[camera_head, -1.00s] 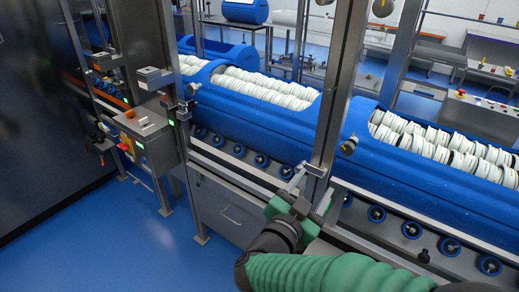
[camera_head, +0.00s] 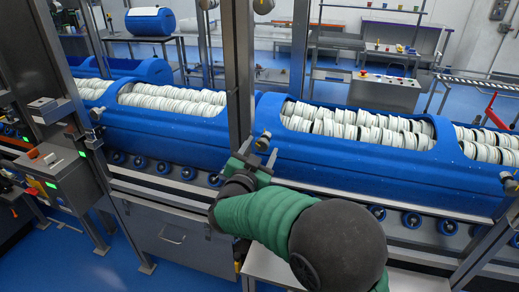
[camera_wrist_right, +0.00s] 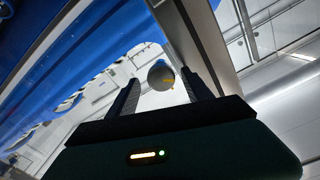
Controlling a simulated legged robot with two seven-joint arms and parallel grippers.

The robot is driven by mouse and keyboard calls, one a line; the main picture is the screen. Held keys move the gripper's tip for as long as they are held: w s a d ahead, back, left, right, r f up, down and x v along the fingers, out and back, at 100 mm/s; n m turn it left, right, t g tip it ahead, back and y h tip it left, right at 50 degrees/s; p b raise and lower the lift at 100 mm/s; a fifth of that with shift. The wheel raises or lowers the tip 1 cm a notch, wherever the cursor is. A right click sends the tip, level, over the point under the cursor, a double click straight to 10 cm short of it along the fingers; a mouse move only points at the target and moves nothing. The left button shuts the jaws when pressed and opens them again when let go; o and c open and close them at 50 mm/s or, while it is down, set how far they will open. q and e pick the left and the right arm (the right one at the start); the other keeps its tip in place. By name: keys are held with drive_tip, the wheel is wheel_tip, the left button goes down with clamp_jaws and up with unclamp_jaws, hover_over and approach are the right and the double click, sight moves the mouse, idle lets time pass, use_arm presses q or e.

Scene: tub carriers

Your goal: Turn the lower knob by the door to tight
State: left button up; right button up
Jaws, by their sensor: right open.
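The lower knob (camera_head: 263,141) is a small grey knob on the right side of the metal door post (camera_head: 238,70). My right gripper (camera_head: 257,156) is open at the post, just below and close to this knob. In the right wrist view a round grey knob (camera_wrist_right: 160,76) with a yellow mark shows between the two spread fingers of my right gripper (camera_wrist_right: 160,88). I cannot tell whether the fingers touch it. An upper knob (camera_head: 263,5) sits higher on the same post, at the top edge. My left gripper is out of view.
Blue tubs (camera_head: 370,165) filled with white discs stand on a roller conveyor behind the post. A control box (camera_head: 50,165) with green lights is at the left. A grey cabinet (camera_head: 170,235) with a handle is below the conveyor. Blue floor is open at lower left.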

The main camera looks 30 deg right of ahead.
drive_tip(key=shift+d, duration=0.25)
drive_tip(key=shift+a, duration=0.15)
drive_tip(key=shift+w+a, duration=0.15)
drive_tip(key=shift+a, duration=0.15)
drive_tip(key=c, duration=0.5)
drive_tip(key=shift+r, duration=0.1)
drive_tip(key=shift+c, duration=1.1)
drive_tip(key=shift+d, duration=0.15)
clamp_jaws()
